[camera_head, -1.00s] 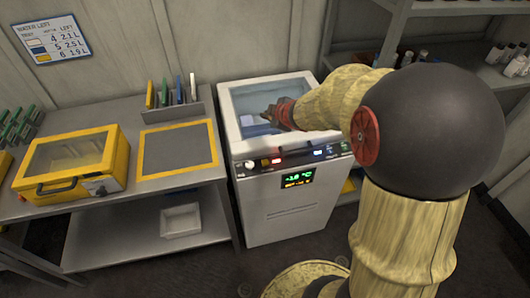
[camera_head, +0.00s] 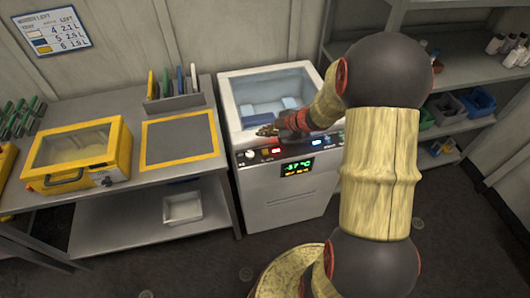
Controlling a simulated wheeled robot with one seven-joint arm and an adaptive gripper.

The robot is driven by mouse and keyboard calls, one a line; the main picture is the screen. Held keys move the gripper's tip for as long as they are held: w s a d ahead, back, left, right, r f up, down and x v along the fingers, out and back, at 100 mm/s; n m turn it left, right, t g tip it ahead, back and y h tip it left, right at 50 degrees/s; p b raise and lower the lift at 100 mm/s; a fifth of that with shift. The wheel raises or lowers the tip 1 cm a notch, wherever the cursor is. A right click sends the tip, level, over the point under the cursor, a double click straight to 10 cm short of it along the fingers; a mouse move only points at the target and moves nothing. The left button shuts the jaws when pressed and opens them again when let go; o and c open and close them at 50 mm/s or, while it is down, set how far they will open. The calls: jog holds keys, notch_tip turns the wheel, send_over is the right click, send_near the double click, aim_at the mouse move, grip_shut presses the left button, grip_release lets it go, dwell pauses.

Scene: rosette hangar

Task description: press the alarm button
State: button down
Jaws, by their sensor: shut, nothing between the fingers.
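The white freezer-like machine (camera_head: 285,205) stands in the middle, with a dark control strip (camera_head: 300,146) along its upper front edge. The strip carries a red-lit element (camera_head: 276,151), a pale round knob (camera_head: 250,154) to its left and a blue-white lit element (camera_head: 317,142) to its right. The labels are too small to read, so I cannot tell which is the alarm button. My gripper (camera_head: 265,131) is shut and empty. It appears just above the strip's left half, near the machine's front rim, pointing left. Contact with the strip cannot be made out.
A green and yellow display (camera_head: 297,168) sits below the strip. Left is a metal bench (camera_head: 140,113) with a yellow windowed case (camera_head: 77,155), a yellow-edged mat (camera_head: 179,139) and a rack (camera_head: 174,103). Shelves (camera_head: 470,62) with bottles and bins stand right. Floor shows in front.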

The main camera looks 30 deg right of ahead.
jog(key=b, duration=0.7)
send_over(264, 153)
notch_tip(264, 153, down, 6)
jog(key=shift+r, duration=0.15)
jog(key=shift+f+b, duration=0.5)
jog(key=shift+f, duration=0.75)
jog(key=shift+f, duration=0.15)
jog(key=shift+f, duration=0.25)
jog(key=shift+f, duration=0.55)
dwell(1.3)
jog(key=shift+r, duration=0.15)
jog(key=shift+r+p, duration=0.85)
jog(key=shift+p, duration=0.4)
notch_tip(264, 153, up, 5)
jog(key=p, duration=0.5)
jog(key=shift+p, duration=0.4)
